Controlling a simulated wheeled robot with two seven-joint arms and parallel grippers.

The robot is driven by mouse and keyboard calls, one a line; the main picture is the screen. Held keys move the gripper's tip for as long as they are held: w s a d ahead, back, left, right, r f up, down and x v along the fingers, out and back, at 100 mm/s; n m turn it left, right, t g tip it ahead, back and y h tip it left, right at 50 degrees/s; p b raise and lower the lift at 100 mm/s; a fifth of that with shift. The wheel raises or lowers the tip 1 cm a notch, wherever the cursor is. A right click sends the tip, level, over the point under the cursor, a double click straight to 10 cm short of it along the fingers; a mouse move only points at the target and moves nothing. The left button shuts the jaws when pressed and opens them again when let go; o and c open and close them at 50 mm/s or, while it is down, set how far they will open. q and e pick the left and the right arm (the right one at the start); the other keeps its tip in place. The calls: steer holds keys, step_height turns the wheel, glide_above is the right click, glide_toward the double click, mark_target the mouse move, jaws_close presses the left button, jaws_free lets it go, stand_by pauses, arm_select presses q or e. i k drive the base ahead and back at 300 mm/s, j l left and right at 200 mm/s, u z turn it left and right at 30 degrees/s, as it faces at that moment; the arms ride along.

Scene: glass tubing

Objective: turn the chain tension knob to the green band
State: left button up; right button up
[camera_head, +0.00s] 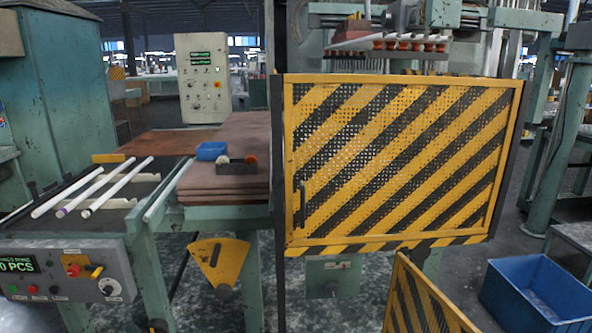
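A grey control panel (70,272) at the lower left carries a dark round knob (109,287) on a pale round dial. I cannot read the dial's marks or make out a green band on it. Another dark knob (223,291) sits at the bottom of a yellow fan-shaped plate (220,260) under the table edge. No label tells which one is the chain tension knob. Neither of my grippers is in view.
The panel also has a red button (73,270), a yellow lever (97,272) and a green-lit display (17,265). White glass tubes (118,187) lie above it. A striped yellow guard (400,160) stands at centre right. A blue bin (535,290) is at the lower right.

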mark_target(332, 290)
steer(key=l+u, duration=0.1)
steer(key=u, duration=0.25)
steer(key=l+u, duration=0.35)
steer(key=l, duration=0.35)
steer(key=l+u, duration=0.35)
steer(key=l, duration=1.1)
steer(key=k+l, duration=0.1)
steer(key=l, duration=0.6)
steer(key=l+u, duration=0.1)
steer(key=l, duration=0.6)
steer(key=k, duration=0.4)
